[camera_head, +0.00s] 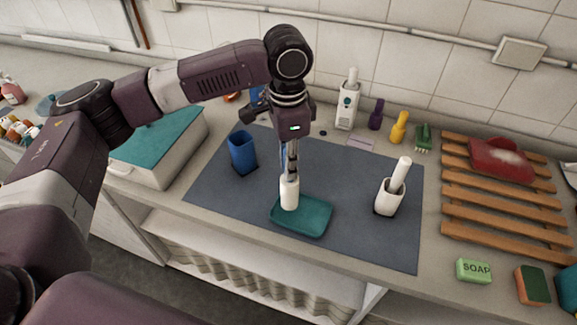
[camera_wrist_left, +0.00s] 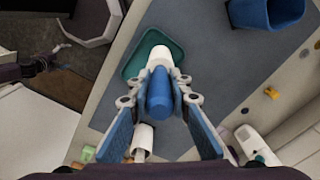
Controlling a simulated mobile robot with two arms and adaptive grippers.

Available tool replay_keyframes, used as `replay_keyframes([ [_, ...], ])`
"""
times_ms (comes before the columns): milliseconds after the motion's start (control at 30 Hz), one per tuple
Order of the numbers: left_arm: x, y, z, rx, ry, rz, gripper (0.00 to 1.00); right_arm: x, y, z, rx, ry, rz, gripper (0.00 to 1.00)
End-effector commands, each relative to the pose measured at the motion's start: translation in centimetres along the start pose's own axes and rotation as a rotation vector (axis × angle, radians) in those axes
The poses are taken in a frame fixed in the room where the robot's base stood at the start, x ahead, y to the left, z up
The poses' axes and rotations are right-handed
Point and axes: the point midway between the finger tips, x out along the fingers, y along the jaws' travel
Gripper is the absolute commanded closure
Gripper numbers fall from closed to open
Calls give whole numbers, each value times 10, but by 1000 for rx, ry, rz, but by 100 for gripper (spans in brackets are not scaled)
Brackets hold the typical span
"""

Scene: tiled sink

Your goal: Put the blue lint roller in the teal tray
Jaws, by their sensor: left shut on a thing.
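The blue lint roller shows in the left wrist view with its blue handle (camera_wrist_left: 159,95) between my left gripper's fingers (camera_wrist_left: 160,82) and its white roll pointing away from me. In the head view its white roll (camera_head: 289,193) hangs upright below my left gripper (camera_head: 291,165), over the back left part of the teal tray (camera_head: 312,222). I cannot tell whether the roll touches the tray. The gripper is shut on the handle and partly hides it. The tray also shows in the left wrist view (camera_wrist_left: 134,68), partly behind the roller. My right gripper is not in view.
A blue cup (camera_head: 242,153) stands left of the roller on the grey mat (camera_head: 345,254). A white holder with a white-handled tool (camera_head: 389,196) stands to the right. A wooden rack (camera_head: 490,213), green soap (camera_head: 473,270) and a sponge (camera_head: 532,286) lie farther right.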

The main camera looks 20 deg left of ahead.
Motion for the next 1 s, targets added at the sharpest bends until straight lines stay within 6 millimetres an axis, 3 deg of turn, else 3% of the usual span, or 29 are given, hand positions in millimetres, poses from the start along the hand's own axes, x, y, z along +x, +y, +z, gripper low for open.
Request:
replay_keyframes([
  [167, 19, 0, 0, 0, 0, 0, 100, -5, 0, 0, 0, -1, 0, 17],
  [533, 23, 0, 0, 0, 0, -1, 100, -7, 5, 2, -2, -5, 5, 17],
  [567, 23, 0, 0, 0, 0, -1, 80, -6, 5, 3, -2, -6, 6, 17],
  [700, 23, 0, 0, 0, 0, -1, 64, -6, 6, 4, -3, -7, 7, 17],
  [1000, 22, 0, 0, 0, 1, -1, 64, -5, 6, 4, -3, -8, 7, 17],
])
